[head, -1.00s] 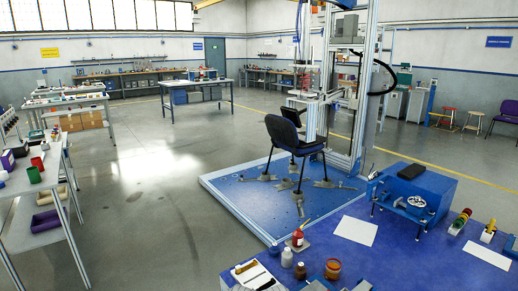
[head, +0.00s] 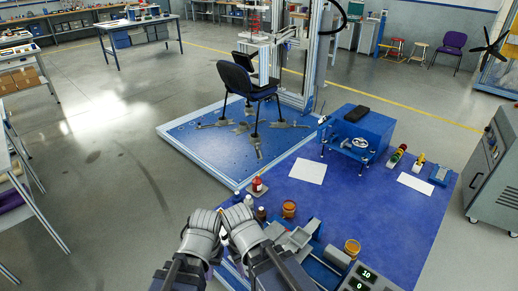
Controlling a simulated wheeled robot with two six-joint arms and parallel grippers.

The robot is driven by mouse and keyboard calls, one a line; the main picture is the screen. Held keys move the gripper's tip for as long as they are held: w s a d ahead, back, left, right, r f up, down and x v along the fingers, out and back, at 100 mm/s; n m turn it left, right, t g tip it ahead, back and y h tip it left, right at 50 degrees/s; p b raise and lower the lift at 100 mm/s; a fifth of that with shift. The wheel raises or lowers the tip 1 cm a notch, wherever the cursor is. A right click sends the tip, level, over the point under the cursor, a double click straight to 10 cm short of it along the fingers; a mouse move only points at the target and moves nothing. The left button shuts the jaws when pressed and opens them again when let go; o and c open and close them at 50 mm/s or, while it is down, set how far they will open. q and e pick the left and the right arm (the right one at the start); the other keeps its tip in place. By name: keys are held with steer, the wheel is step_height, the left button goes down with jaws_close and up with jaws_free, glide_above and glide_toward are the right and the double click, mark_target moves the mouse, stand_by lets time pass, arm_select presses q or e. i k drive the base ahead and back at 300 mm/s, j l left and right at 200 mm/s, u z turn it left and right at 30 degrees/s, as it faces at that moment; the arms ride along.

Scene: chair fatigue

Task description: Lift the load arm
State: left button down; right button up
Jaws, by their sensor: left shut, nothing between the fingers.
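A dark blue chair (head: 247,82) stands on the blue base plate (head: 190,140) of the test rig, its feet at grey floor clamps. The rig's pale upright column (head: 311,65) rises behind the chair. Pale rig parts (head: 265,65) stand close behind the seat; I cannot clearly make out which piece is the load arm. My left gripper (head: 207,217) is shut and empty at the bottom of the view, well short of the chair. My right gripper (head: 240,217) is close beside it; its fingers are not clear enough to read.
A grey cabinet (head: 495,175) stands at right. The floor at left is open.

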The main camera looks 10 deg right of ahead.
mark_target(299, 238)
steer(key=k+l+z, duration=0.1)
steer(key=k+z, duration=0.25)
steer(key=k+l+z, duration=0.2)
steer(key=z, duration=0.2)
steer(key=k+l+z, duration=0.35)
